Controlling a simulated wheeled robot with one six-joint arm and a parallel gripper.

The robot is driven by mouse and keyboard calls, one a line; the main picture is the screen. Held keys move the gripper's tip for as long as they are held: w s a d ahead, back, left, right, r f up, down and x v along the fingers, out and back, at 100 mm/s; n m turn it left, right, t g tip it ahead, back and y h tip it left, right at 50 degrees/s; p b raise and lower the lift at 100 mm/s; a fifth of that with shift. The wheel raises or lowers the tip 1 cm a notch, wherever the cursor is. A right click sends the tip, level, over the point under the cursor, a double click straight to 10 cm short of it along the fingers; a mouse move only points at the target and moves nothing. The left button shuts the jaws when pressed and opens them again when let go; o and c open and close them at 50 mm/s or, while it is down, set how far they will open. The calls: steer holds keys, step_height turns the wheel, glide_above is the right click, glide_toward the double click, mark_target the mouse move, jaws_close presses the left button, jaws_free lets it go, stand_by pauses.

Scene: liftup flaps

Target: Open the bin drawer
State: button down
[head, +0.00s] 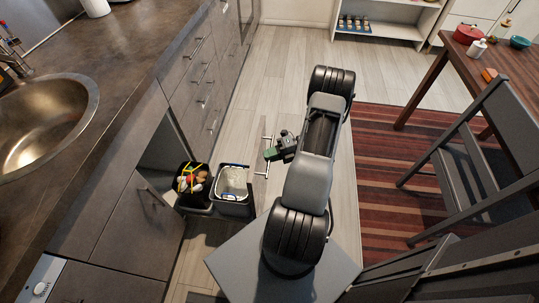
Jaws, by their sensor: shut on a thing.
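The bin drawer is pulled out from the cabinet under the sink counter. It holds a dark bin with colourful contents (192,179) and a bin with a pale liner (234,182). My gripper (268,155) is at the metal bar handle (265,172), right of the pale-lined bin, and is shut on it. The fingertips are small and partly hidden by the gripper body. My arm reaches in from the right. The drawer's front panel is hard to make out from above.
The counter with a round sink (45,120) runs along the left. Closed drawers (205,85) lie beyond the opening. A chair (465,165) and a wooden table (435,75) stand right on a striped rug (380,150). Pale floor (275,75) is clear ahead.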

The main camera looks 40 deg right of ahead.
steer(key=c, duration=1.2)
jaws_free()
steer(key=v, duration=1.4)
steer(key=shift+a, duration=0.1)
